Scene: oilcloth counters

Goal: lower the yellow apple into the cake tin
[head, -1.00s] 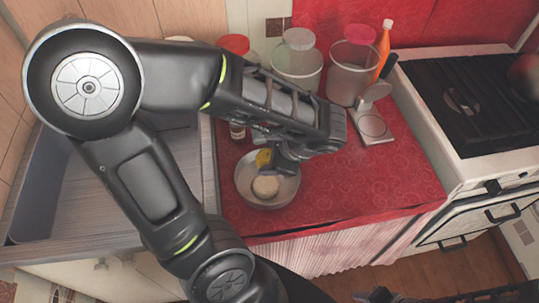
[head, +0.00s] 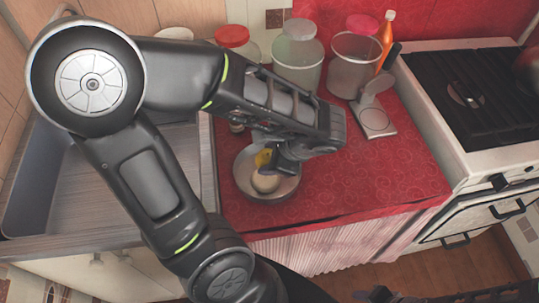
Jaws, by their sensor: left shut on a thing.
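The cake tin (head: 284,191) is a round grey metal pan on the red oilcloth counter, near its front left. A pale round item (head: 265,180) lies in it. The yellow apple (head: 263,157) shows as a small yellow patch at the fingers of my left gripper (head: 275,160), over the tin's back part. The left gripper is shut on the apple; its arm hides part of the tin's back rim and most of the apple. I cannot tell whether the apple touches the tin. A dark part of my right gripper (head: 378,295) shows at the bottom edge; its jaws are unclear.
An orange bottle (head: 385,42) and a grey scale-like stand (head: 374,122) are near the stove (head: 470,100). The counter right of the tin is clear.

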